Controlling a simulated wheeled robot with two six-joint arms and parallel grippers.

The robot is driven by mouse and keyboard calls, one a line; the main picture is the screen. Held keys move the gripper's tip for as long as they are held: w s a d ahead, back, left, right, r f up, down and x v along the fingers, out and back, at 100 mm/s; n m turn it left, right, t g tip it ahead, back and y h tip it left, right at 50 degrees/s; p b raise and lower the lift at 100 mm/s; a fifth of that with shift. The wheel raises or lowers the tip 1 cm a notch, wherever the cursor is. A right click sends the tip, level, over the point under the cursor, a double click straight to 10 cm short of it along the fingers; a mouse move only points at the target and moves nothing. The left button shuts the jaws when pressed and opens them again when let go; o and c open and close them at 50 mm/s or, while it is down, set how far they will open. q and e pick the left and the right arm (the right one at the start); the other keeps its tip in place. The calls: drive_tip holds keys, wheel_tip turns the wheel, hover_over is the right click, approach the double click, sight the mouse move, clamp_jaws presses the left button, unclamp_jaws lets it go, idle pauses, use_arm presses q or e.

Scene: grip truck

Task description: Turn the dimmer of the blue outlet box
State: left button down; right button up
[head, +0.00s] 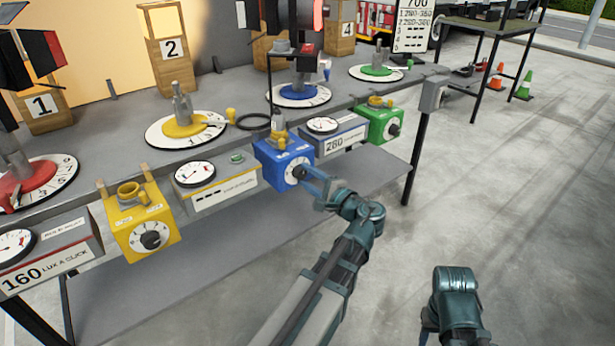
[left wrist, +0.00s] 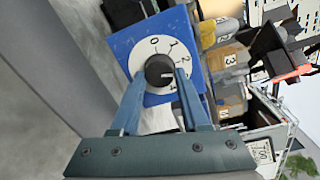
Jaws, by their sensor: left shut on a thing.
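The blue outlet box (head: 284,158) hangs at the front edge of the grey bench, with a dark dimmer knob on a white numbered dial facing out. My left gripper (head: 304,174) reaches it from the front right. In the left wrist view, the blue box face (left wrist: 122,44) fills the middle and my two blue fingers (left wrist: 158,78) are shut on the sides of the knob (left wrist: 157,66). A pale mark on the knob points right; its exact number is hard to read. My right gripper (head: 428,326) is low at the bottom right, mostly hidden by its wrist.
A yellow box (head: 133,219) and a green box (head: 379,122) with similar dials flank it. A gauge box with dashes (head: 228,188) stands left and one reading 280 (head: 342,142) right. Lamps on round dials stand behind.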

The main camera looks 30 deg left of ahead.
use_arm(q)
drive_tip(key=n, duration=0.9)
drive_tip(key=shift+s+r+n+t, duration=0.1)
drive_tip(key=shift+s+n+t, duration=0.05)
drive_tip(key=shift+n+t, duration=0.2)
drive_tip(key=n, duration=0.4)
drive_tip(key=shift+t, duration=0.25)
drive_tip(key=shift+s+a+n, duration=0.1)
drive_tip(key=shift+s+n, duration=0.05)
drive_tip(key=shift+n, duration=2.1)
drive_tip(key=shift+c, duration=2)
unclamp_jaws()
drive_tip(key=shift+r, duration=0.1)
